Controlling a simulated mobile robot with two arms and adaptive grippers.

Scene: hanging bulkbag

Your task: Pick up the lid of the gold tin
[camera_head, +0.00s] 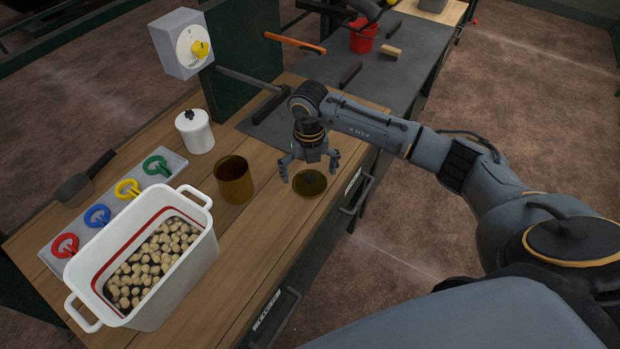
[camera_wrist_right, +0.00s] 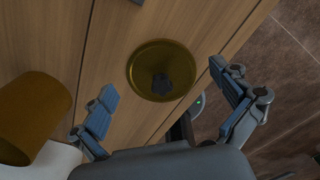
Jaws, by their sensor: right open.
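The gold tin (camera_head: 234,180) stands open on the wooden bench; it also shows at the left of the right wrist view (camera_wrist_right: 34,112). Its round gold lid (camera_head: 309,184) lies flat on the bench to the right of the tin, near the bench edge. The lid has a dark knob in its middle and shows in the right wrist view (camera_wrist_right: 161,70) ahead of and between my fingers. My right gripper (camera_head: 309,172) is open and empty just above and behind the lid, pointing down. My left gripper is not in view.
A white bin (camera_head: 199,262) of pale round pieces stands at the front left. A white lidded canister (camera_head: 195,131) stands behind the tin. A grey board with coloured rings (camera_head: 127,188) lies at the left. A dark mat (camera_head: 385,75) with tools lies at the back.

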